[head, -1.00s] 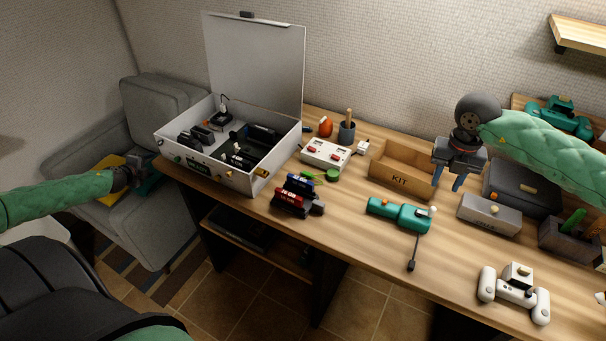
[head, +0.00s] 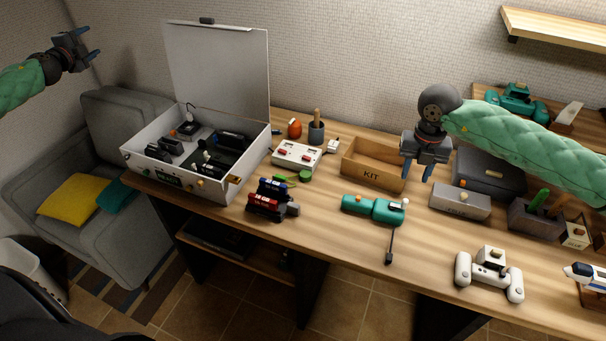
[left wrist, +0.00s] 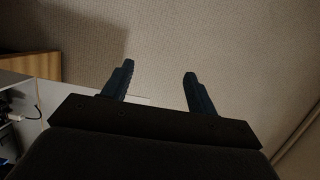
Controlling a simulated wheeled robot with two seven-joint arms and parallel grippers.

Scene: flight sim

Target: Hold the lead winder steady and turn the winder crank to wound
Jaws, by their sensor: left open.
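The lead winder is most likely the teal device (head: 374,207) lying on the table, with a white knob at its right end and a dark lead running toward the front edge. My right gripper (head: 424,172) hangs above the table behind and right of it, next to the KIT box. Its fingers point down and look apart, with nothing seen between them. My left gripper (head: 88,47) is raised at the upper left, far from the teal device. It is open and empty; its two fingers also show in the left wrist view (left wrist: 158,88) against the wall.
An open white case (head: 216,192) with its lid up stands at the table's left end. Red and dark cylinders (head: 268,202) lie left of the teal device. The wooden KIT box (head: 372,178) is behind it, and a white controller (head: 489,274) is to the right. Bare tabletop surrounds the teal device.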

